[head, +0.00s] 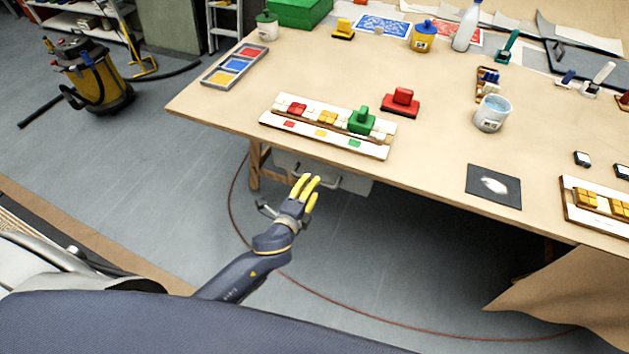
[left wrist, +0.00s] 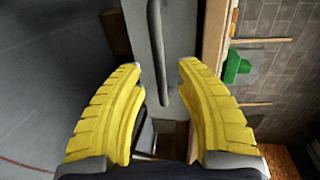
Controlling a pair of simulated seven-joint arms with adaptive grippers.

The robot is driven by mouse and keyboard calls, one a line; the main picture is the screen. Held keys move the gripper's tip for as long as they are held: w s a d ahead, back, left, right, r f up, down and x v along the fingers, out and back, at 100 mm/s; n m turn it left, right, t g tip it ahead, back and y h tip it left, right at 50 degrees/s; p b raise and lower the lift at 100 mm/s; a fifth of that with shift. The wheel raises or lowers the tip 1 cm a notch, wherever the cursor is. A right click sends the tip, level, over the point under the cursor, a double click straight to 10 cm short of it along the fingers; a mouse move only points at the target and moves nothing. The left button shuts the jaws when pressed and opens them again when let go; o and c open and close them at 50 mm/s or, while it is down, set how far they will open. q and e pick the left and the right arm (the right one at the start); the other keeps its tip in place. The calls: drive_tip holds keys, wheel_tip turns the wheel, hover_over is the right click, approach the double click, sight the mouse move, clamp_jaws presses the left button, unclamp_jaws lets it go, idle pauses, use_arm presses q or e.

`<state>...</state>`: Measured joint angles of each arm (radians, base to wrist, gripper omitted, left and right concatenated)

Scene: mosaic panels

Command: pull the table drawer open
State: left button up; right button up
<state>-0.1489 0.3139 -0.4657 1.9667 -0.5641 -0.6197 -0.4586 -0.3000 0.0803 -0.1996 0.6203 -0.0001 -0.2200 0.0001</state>
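The grey table drawer (head: 355,184) hangs under the front edge of the wooden table (head: 430,160), left of its middle. Its front looks about level with the table edge. The bar handle (left wrist: 157,50) runs lengthwise down the left wrist view, on the grey drawer front (left wrist: 178,45). My left gripper (head: 309,190) is just in front of the drawer, below the tabletop. Its yellow fingers (left wrist: 160,66) are apart, one on each side of the handle in the picture. I see no clear contact with the handle. In the head view the fingers partly cover it. My right gripper is not in view.
On the table above the drawer lies a white mosaic panel (head: 278,122) with a green block (head: 361,121); a red block (head: 401,101) and a water cup (head: 492,113) stand beyond. A yellow vacuum (head: 92,75) stands far left. The floor before the drawer is clear apart from a thin cable.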

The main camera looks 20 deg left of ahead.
use_arm(q)
drive_tip(key=shift+x, duration=1.6)
drive_tip(key=shift+o, duration=0.3)
clamp_jaws()
